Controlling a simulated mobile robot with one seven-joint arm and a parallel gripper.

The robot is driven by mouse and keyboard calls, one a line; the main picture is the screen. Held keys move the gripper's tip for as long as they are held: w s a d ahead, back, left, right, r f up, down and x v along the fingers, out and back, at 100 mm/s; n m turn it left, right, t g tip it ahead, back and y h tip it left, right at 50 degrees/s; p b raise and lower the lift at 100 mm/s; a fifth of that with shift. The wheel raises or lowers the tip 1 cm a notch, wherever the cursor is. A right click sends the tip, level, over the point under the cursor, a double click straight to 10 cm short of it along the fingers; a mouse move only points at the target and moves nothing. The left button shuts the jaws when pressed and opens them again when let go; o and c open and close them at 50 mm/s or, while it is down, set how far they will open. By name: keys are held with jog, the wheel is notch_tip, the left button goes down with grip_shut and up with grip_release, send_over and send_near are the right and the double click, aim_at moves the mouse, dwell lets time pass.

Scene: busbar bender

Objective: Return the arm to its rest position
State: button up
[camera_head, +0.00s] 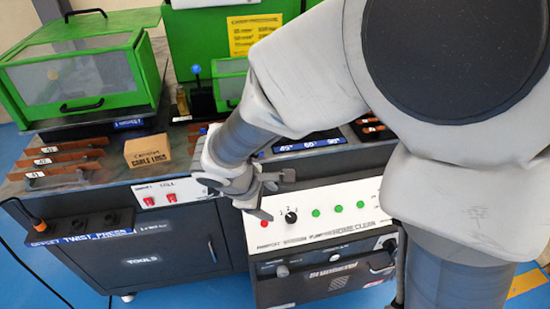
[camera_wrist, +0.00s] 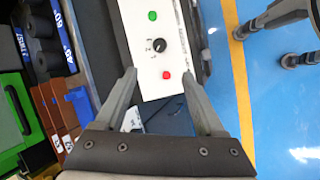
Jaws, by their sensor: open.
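My gripper (camera_head: 270,185) is in front of the bench in the head view, just above the left end of the white control panel (camera_head: 345,207). In the wrist view its two fingers (camera_wrist: 158,95) are spread apart with nothing between them. Past the fingertips lies the panel (camera_wrist: 155,45) with a red button, a black rotary knob and a green button. I cannot tell whether the fingers touch anything. My arm is bent and reaches from the right of the head view, hiding part of the bench top.
A cardboard box (camera_head: 147,151) and brown bars (camera_head: 60,160) lie on the bench. Green machines (camera_head: 85,70) stand behind. A dark tool cabinet (camera_head: 160,255) is below at left. The blue floor (camera_head: 210,297) in front shows free room.

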jog(key=s+d+r+m+t+y, duration=0.1)
jog(key=s+d+r+m+y, duration=0.1)
jog(key=s+d+r+m, duration=0.55)
jog(key=s+d+r+m+y, duration=0.1)
jog(key=s+d+r+m, duration=0.4)
jog(key=d+r+m, duration=0.5)
notch_tip(320, 180, up, 16)
jog(key=n+p, duration=0.1)
jog(key=p, duration=1.7)
jog(key=shift+w+d, duration=0.25)
jog(key=shift+d, duration=0.05)
jog(key=shift+d, duration=0.1)
